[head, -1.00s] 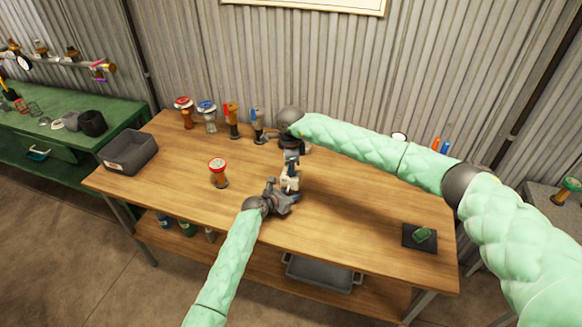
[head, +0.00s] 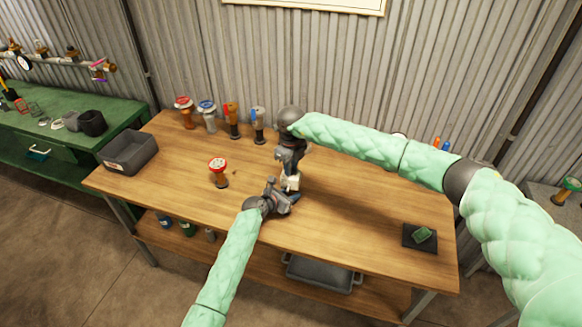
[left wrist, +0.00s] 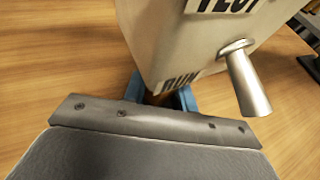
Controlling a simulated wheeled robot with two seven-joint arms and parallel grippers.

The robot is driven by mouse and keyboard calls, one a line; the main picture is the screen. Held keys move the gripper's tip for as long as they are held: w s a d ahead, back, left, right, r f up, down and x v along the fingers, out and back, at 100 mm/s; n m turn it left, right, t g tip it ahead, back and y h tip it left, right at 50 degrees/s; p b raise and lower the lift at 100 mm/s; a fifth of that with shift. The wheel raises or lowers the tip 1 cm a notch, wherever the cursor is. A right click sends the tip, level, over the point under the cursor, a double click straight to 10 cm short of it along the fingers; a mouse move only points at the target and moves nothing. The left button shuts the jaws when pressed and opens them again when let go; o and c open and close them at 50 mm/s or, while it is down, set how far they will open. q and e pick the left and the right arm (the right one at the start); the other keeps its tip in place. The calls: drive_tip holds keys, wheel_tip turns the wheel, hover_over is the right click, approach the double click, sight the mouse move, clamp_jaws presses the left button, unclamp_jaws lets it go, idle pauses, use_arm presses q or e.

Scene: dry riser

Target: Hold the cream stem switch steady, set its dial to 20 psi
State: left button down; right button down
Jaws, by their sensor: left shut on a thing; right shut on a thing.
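The cream stem switch (head: 291,183) stands near the middle of the wooden table, between my two grippers. In the left wrist view its cream box (left wrist: 180,40) fills the top, with black lettering, partly cut off, and a metal lever (left wrist: 248,80) on the right. My left gripper (head: 284,197) is shut on its stem, below the box; its blue fingers (left wrist: 160,97) show on both sides. My right gripper (head: 289,160) comes down from above and is shut on the top of the switch. The dial and its reading are hidden.
A red-topped fitting (head: 218,172) stands left of the switch. Several fittings (head: 208,115) line the table's back edge. A grey bin (head: 130,151) is at the left, and a dark pad (head: 419,238) with a green item lies at the right.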

use_arm(q)
drive_tip(key=shift+d, duration=0.1)
use_arm(e)
drive_tip(key=shift+m, duration=0.5)
use_arm(q)
drive_tip(key=shift+s, duration=0.1)
use_arm(e)
drive_tip(key=c, duration=1.2)
unclamp_jaws()
drive_tip(key=shift+c, duration=0.2)
wheel_tip(320, 180, up, 12)
use_arm(q)
drive_tip(key=c, duration=1.1)
unclamp_jaws()
drive_tip(key=shift+o, duration=0.2)
